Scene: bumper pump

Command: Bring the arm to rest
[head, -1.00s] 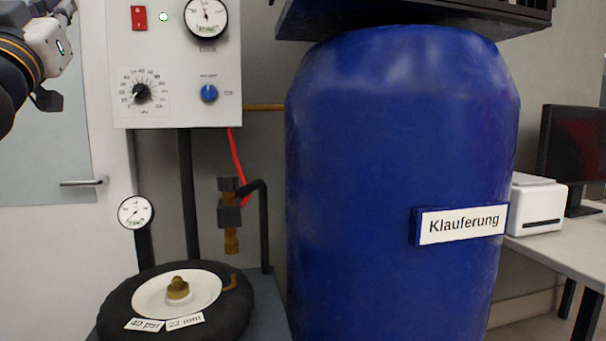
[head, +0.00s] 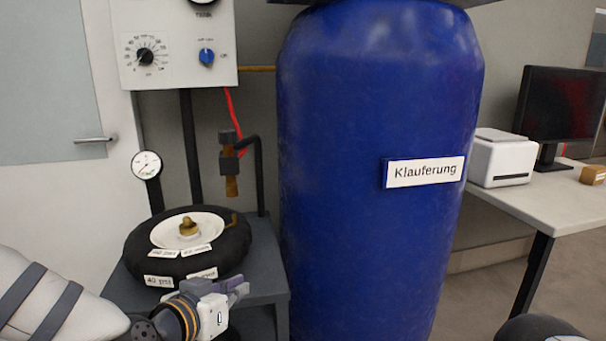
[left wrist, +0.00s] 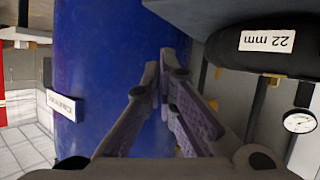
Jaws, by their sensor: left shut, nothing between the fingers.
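My left arm comes in at the bottom left, and its gripper (head: 240,289) is low in front of the black bumper wheel (head: 135,255). In the left wrist view its two fingers (left wrist: 166,62) come together with nothing held between them. The wheel has a white hub with a brass fitting (head: 189,228) and lies on a grey stand (head: 268,260); the gripper overlaps the stand's front edge in the picture, and I cannot tell the gap. My right gripper is not in view.
A large blue barrel (head: 375,120) labelled "Klauferung" stands right of the stand. A control box (head: 180,70) with knobs and a gauge (head: 146,165) are behind the wheel. A desk (head: 545,205) with a monitor (head: 562,105) and white device (head: 503,158) is at the right.

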